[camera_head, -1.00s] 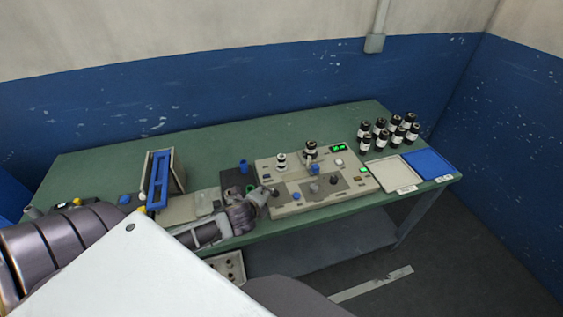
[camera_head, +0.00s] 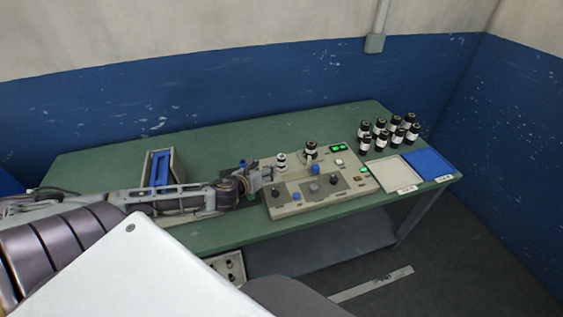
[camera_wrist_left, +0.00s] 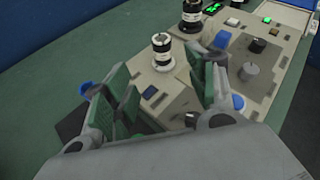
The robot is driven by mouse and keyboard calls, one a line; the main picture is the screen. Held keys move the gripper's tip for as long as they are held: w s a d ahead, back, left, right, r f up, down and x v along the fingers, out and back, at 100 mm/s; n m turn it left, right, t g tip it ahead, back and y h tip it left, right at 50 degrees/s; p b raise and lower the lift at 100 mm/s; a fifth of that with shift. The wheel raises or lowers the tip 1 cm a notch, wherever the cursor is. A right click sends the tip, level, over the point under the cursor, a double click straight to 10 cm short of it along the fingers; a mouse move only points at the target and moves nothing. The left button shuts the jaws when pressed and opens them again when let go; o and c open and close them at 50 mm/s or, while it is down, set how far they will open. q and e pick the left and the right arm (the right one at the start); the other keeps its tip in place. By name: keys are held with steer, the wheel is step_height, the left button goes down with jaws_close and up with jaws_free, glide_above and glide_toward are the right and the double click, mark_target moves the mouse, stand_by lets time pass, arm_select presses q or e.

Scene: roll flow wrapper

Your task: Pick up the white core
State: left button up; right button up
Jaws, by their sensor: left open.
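The white core (camera_head: 281,161), a small white cylinder with dark bands, stands upright on the left back part of the beige machine (camera_head: 320,197). In the left wrist view the core (camera_wrist_left: 162,50) is just beyond the gap between the fingers, not touched by them. My left gripper (camera_head: 269,173) is open and empty at the machine's left edge, a little in front and to the left of the core. Its green-padded fingers show in the left wrist view (camera_wrist_left: 163,78). My right gripper is not in view.
A dark roll with a white band (camera_head: 311,149) stands right of the core. The machine has several knobs, buttons and green displays. Several dark bottles (camera_head: 390,133) stand at the back right, behind a beige tray (camera_head: 394,174) and a blue tray (camera_head: 428,163). A blue-fitted holder (camera_head: 161,168) stands at the left.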

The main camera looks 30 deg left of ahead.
arm_select(q)
steer(key=shift+w+a+r+m+h, duration=0.1)
steer(key=shift+w+r+m+h, duration=0.15)
steer(key=shift+m, duration=0.5)
steer(key=shift+w+r+m+h, duration=0.25)
steer(key=shift+m, duration=0.5)
steer(key=shift+w+f, duration=0.1)
steer(key=shift+w, duration=0.15)
glide_toward(283, 155)
steer(key=shift+x, duration=1.8)
steer(key=shift+d, duration=0.2)
steer(key=shift+w+f, duration=0.1)
steer(key=shift+x, duration=2.55)
steer(key=shift+a, duration=0.15)
steer(key=shift+c, duration=0.4)
steer(key=c, duration=1)
